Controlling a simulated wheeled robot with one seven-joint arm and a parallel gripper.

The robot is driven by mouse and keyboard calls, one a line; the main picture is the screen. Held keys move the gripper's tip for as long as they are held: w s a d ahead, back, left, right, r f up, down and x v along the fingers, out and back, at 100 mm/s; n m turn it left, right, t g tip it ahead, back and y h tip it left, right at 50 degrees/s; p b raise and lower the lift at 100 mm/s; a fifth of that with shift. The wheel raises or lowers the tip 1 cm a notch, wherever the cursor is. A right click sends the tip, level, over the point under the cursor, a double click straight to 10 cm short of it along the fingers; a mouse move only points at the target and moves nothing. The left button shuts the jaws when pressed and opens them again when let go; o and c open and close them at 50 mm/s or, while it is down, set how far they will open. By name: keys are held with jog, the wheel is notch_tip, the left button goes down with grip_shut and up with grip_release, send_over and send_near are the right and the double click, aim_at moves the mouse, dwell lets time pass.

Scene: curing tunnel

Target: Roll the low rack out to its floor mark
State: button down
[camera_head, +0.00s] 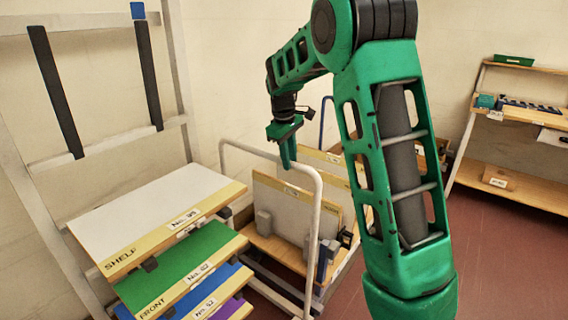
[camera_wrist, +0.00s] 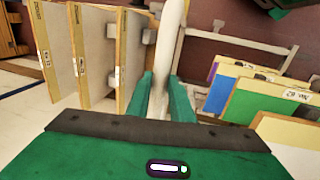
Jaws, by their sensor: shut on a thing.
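The low rack (camera_head: 283,250) has a wooden deck, upright boards standing on it and a white tubular push handle (camera_head: 236,145). My green gripper (camera_head: 287,150) is at the top bar of this handle. In the wrist view, the white handle (camera_wrist: 170,35) runs between the two green fingers of my gripper (camera_wrist: 160,80), which are shut on it. The rack's boards (camera_wrist: 95,45) stand to the left there, with labels on their edges. The rack's wheels are hidden. I cannot make out a floor mark for certain.
A tall frame with sloping shelves (camera_head: 150,212), carrying white, green, blue and purple panels, stands close at the rack's left. A wooden shelf unit (camera_head: 525,178) with small items stands at the right. Reddish floor (camera_head: 500,250) is open at the front right.

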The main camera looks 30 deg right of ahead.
jog(key=shift+s+d, duration=0.1)
jog(key=shift+d, duration=0.35)
jog(key=c, duration=1.6)
grip_release()
jog(key=shift+a, duration=0.1)
jog(key=r, duration=0.3)
jog(key=a+r, duration=0.1)
jog(key=r, duration=0.3)
jog(key=a+r, duration=0.1)
jog(key=r, duration=0.2)
jog(key=shift+s+r, duration=0.25)
jog(key=shift+s, duration=0.05)
